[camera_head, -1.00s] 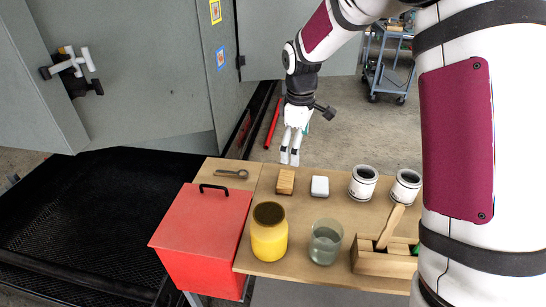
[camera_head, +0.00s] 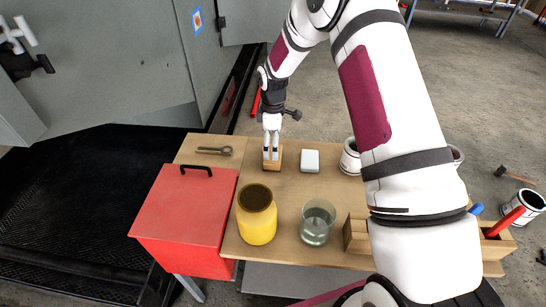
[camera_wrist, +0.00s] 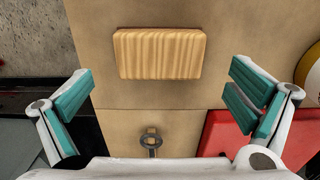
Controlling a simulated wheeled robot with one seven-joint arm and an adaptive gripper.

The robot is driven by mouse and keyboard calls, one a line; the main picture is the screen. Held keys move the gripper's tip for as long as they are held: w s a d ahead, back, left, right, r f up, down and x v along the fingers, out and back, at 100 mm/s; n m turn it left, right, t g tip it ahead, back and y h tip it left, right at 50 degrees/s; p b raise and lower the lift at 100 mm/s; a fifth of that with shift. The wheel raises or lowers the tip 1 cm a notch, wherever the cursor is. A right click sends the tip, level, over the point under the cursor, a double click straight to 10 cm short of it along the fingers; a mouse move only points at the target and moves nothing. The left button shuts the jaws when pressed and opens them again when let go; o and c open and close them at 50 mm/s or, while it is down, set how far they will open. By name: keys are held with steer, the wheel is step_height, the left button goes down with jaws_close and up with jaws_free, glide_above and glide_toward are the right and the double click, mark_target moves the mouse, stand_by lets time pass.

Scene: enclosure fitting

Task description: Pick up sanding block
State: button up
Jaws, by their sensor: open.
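A small wooden block, likely the sanding block (camera_head: 279,162), lies flat on the wooden table near its far edge. In the wrist view the block (camera_wrist: 159,54) shows whole, with its long side running across the picture. My gripper (camera_head: 270,156) points down over the block, its fingers partly covering it in the head view. In the wrist view my gripper (camera_wrist: 163,82) is open, with its teal-padded fingers spread wide to either side. Nothing is between the fingers, and the block lies a little beyond the tips. I cannot tell the exact height gap.
A white block (camera_head: 310,161) lies just right of the wooden one. The table (camera_head: 283,205) also holds a yellow jar (camera_head: 257,222), a glass jar (camera_head: 317,223), a can (camera_head: 350,159) and a bolt-like part (camera_head: 214,150). A red box (camera_head: 184,222) stands at left.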

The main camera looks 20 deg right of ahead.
steer(key=shift+f, duration=2.75)
steer(key=c, duration=1.1)
